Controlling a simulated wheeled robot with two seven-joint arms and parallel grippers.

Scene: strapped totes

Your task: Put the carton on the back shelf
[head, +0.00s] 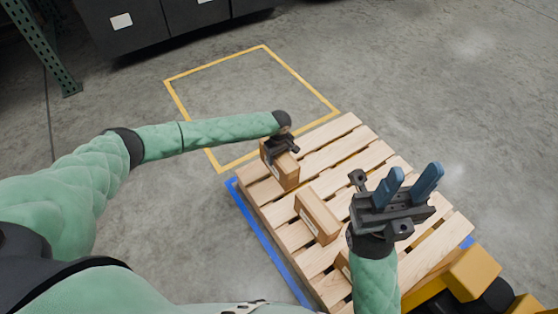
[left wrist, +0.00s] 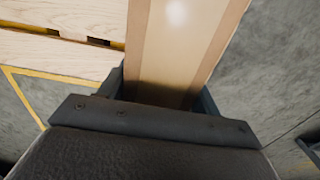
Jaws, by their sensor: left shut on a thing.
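A brown carton (head: 284,172) stands at the far left corner of the wooden pallet. My left gripper (head: 281,147) is over its top and shut on it. In the left wrist view the same carton (left wrist: 183,45) rises between the two dark fingers, with a paler tape band along it. I cannot tell whether the carton still touches the pallet. My right gripper (head: 408,187), with blue fingers apart, is open and empty above the right part of the pallet. No back shelf is clearly in view.
A second carton (head: 318,215) lies on the pallet (head: 340,135), and another is partly hidden near my right forearm. A yellow floor outline (head: 303,75) encloses bare floor. Dark bins (head: 180,15) and a green rack post (head: 45,45) stand at the back left.

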